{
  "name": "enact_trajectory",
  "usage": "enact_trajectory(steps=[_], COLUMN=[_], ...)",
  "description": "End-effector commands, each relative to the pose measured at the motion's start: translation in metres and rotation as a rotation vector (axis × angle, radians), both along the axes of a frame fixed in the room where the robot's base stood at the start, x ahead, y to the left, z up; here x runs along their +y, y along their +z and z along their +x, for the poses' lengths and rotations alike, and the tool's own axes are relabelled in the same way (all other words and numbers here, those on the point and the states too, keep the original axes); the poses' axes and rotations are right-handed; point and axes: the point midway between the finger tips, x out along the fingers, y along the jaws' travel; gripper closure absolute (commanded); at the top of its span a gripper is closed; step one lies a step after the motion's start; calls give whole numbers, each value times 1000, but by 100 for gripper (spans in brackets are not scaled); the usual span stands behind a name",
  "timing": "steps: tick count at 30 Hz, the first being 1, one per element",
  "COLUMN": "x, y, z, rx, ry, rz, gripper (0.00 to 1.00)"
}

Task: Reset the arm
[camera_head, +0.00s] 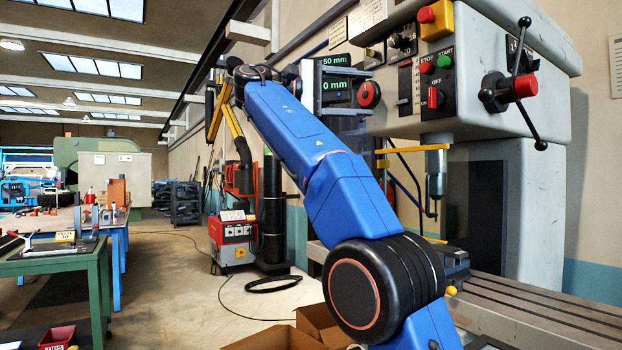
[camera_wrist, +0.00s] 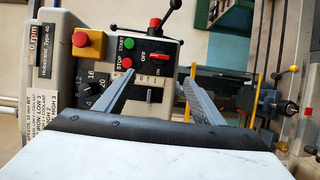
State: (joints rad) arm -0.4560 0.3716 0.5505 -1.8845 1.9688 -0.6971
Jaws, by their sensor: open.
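My blue arm (camera_head: 310,160) rises from the bottom and bends at the upper left of the head view. My gripper (camera_head: 372,92) is at its far end, in front of the grey drilling machine (camera_head: 550,80) and its green displays. In the wrist view, the two grey fingers of my gripper (camera_wrist: 159,80) are spread apart with nothing between them. The machine's control panel (camera_wrist: 145,62), with red and green buttons, shows beyond the fingers. I cannot tell how far the fingers are from it.
The machine's slotted table (camera_head: 540,310) lies at the lower right, with a spindle (camera_head: 436,170) above. A red welding unit (camera_head: 232,240) stands left of my arm. Green (camera_head: 60,268) and blue benches are at the left. Open cardboard boxes (camera_head: 275,338) lie low in front.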

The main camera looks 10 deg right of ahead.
Motion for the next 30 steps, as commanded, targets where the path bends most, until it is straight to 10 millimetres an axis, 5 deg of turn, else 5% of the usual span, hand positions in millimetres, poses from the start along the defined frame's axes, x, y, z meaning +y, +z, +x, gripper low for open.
enact_trajectory(steps=[7, 14, 23, 30], x=[-12, -54, -95, -112], y=[-2, -30, -111, -202], z=[3, 14, 4, -29], rx=[19, 90, 152, 160], ry=[37, 188, 382, 498], rz=[9, 74, 244, 435], gripper=[38, 38, 38, 38])
